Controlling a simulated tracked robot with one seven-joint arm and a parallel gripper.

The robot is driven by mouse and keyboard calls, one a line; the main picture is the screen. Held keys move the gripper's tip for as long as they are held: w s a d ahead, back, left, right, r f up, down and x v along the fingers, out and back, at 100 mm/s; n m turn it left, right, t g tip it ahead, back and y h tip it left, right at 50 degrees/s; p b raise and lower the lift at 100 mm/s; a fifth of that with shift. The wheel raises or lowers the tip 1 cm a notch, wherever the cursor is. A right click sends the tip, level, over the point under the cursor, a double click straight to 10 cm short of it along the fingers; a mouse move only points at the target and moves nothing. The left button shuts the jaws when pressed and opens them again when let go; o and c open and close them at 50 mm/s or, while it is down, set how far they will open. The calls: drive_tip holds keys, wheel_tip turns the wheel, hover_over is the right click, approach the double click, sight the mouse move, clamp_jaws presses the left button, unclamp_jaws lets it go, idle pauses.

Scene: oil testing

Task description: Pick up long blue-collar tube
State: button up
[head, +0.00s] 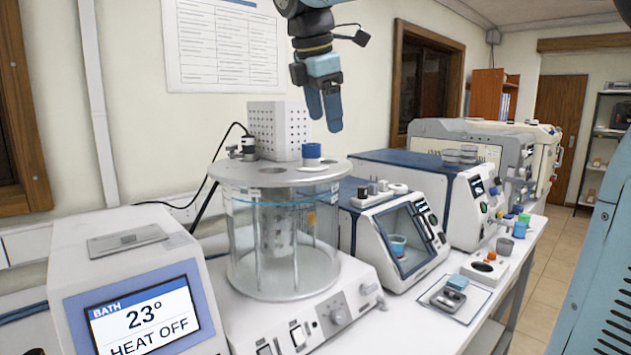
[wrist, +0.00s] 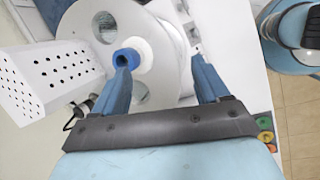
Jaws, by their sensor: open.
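The blue-collar tube (head: 312,151) stands in the round lid of the glass bath; only its blue collar and a white ring show above the lid. In the wrist view the blue collar (wrist: 127,58) sits by the left fingertip, which overlaps its lower edge in the picture. My gripper (head: 327,120) points down above the lid, over the tube and slightly to its right. I cannot tell whether the left finger touches the collar.
The glass bath (head: 245,245) has a lid with open holes. A white perforated box (head: 275,125) stands close behind the lid. The bath controller (head: 130,250) is at left, a blue-white instrument (head: 365,235) at right. Small cups and colored caps (head: 515,222) lie farther right.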

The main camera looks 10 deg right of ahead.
sight(310, 144)
drive_tip(key=w+a+r+n, duration=0.5)
drive_tip(key=a+n, duration=0.1)
drive_tip(key=shift+h, duration=0.3)
drive_tip(key=x, duration=0.9)
drive_tip(key=shift+s+d, duration=0.25)
drive_tip(key=shift+s, duration=0.05)
drive_tip(key=shift+x, duration=2.6)
drive_tip(key=shift+w+d, duration=0.1)
drive_tip(key=shift+d, duration=0.1)
drive_tip(key=shift+c, duration=0.3)
drive_tip(key=shift+r, duration=0.1)
clamp_jaws()
